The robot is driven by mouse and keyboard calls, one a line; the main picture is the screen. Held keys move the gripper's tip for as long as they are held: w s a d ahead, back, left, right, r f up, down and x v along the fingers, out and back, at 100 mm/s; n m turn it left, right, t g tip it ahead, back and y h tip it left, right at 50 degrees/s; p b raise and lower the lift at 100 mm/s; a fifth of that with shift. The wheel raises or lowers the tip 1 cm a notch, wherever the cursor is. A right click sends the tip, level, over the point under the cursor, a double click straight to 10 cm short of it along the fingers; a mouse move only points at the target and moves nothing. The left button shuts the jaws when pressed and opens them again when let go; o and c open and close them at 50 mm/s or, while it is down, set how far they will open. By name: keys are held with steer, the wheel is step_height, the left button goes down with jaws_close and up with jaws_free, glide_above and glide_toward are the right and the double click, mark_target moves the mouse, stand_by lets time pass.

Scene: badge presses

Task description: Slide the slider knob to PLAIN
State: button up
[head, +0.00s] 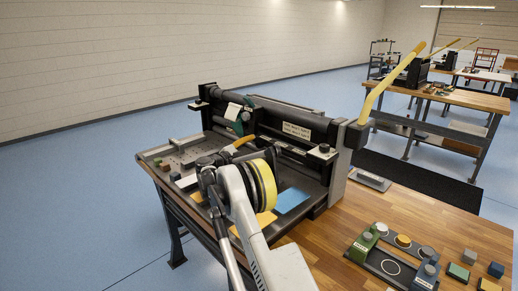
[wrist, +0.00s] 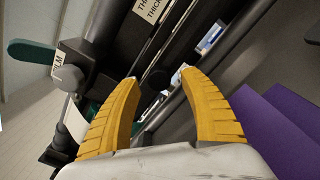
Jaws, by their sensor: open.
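A dark press (head: 285,138) with a long yellow lever stands on a wooden table. My gripper (head: 240,143) is in front of the press's left part, mostly hidden by my own arm in the head view. A green handle (wrist: 32,52) on a dark block sits left, beside a label that seems to end in "ILM". I cannot tell which part is the slider knob, and no PLAIN label is readable.
A thin/thick label (wrist: 150,10) is on the dark press bar. A blue sheet (head: 292,200) lies on the press bed. A green-and-black fixture (head: 390,258) and several small blocks stand front right. Bare wood (head: 345,205) lies right of the press.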

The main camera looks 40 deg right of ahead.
mark_target(298, 158)
steer(key=shift+w+d, duration=0.15)
steer(key=shift+d, duration=1)
steer(key=shift+c, duration=0.2)
jaws_close()
steer(key=s, duration=0.6)
steer(key=s+d, duration=0.1)
steer(key=s, duration=0.5)
steer(key=s+b, duration=0.1)
steer(key=s, duration=0.5)
steer(key=shift+s+d, duration=0.2)
jaws_free()
steer(key=shift+s, duration=0.1)
steer(key=shift+o, duration=0.2)
